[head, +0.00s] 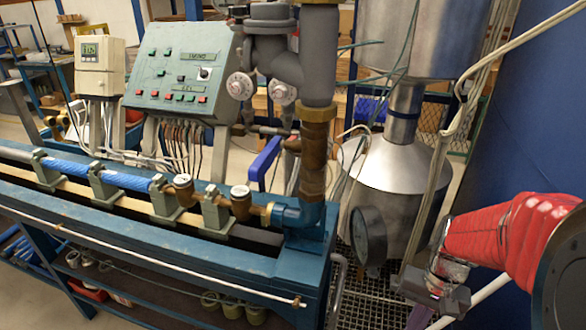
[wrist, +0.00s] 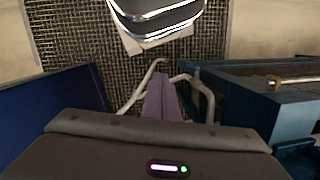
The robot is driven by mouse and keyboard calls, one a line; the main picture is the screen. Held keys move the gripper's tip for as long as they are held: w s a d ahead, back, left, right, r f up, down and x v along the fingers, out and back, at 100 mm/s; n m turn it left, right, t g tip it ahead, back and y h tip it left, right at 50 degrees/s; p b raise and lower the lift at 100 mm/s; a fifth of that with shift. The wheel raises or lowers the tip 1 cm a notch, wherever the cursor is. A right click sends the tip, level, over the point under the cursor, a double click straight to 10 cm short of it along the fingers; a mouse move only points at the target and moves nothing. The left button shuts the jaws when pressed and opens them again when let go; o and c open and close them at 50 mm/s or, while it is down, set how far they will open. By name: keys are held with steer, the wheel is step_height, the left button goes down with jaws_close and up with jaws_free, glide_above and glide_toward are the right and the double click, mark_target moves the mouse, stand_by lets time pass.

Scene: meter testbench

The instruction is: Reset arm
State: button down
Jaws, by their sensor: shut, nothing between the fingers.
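My arm (head: 510,238), in a red sleeve, reaches in from the right edge of the head view. My gripper (head: 436,294) is at its end, low on the right, in front of the steel tank and above the floor grating. It is shut and empty. In the wrist view the closed fingers (wrist: 163,98) stand out beyond the dark gripper body, over the grating. Nothing is seen held or touched.
The blue testbench (head: 215,255) with its pipes and meters fills the left and middle. A round gauge (head: 368,236) is left of my gripper. The steel tank (head: 393,165) stands behind, a blue wall (head: 535,110) at the right. Grating (wrist: 75,45) lies below.

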steer(key=s+a+r+n+t, duration=0.2)
steer(key=a+r, duration=0.3)
steer(key=r, duration=0.3)
steer(key=s+a+r+n+t+h, duration=0.1)
steer(key=s+a+r+n+t, duration=0.1)
steer(key=r, duration=0.7)
steer(key=a+n+t, duration=0.1)
steer(key=a+t, duration=0.1)
steer(key=a, duration=0.1)
steer(key=shift+n+t, duration=0.3)
steer(key=shift+t, duration=0.1)
